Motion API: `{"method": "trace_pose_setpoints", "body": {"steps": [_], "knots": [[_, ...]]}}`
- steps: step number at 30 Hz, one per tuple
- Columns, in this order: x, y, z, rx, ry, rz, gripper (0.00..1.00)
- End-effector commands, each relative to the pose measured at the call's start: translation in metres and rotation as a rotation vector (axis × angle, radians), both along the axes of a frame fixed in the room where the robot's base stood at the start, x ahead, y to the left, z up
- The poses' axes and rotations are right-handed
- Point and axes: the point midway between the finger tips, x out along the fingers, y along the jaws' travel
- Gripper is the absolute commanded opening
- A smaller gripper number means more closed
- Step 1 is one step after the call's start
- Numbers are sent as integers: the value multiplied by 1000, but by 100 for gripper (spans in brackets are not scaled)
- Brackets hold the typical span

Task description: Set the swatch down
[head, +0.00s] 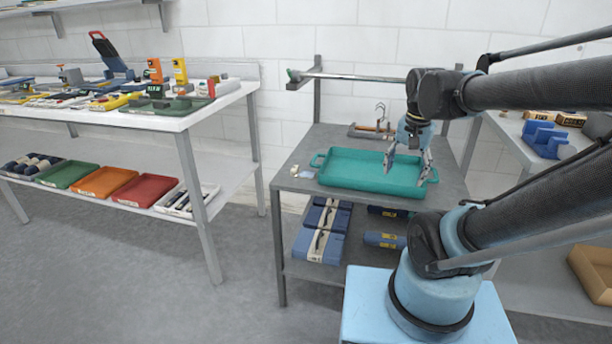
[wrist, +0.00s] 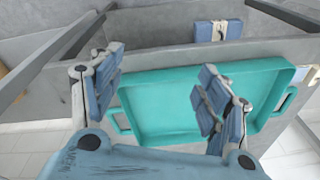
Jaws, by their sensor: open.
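No swatch can be made out for certain in either view. A teal tray (head: 350,172) with two handles lies on the grey top of a small rack, and its visible floor is bare. It also fills the middle of the wrist view (wrist: 160,105). My gripper (head: 407,172) is over the right part of the tray, pointing down. Its two blue-padded fingers are spread apart in the wrist view (wrist: 160,68), with nothing seen between them. Small pale pieces (head: 302,172) lie left of the tray; I cannot tell whether one is the swatch.
A rail (head: 355,77) runs above the back of the rack. A small holder (head: 370,131) stands behind the tray. Blue bundles (head: 320,245) lie on the shelf below.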

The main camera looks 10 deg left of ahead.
Motion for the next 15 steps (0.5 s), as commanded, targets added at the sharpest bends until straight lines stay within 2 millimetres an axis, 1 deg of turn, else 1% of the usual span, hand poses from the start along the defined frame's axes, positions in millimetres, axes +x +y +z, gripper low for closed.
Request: {"method": "trace_pose_setpoints", "body": {"steps": [1, 6, 11, 15], "knots": [[11, 10, 9, 8, 8, -41, 69], [44, 43, 32, 35, 36, -217, 69], [74, 81, 49, 53, 63, -383, 69], [98, 118, 60, 63, 83, -530, 69]]}}
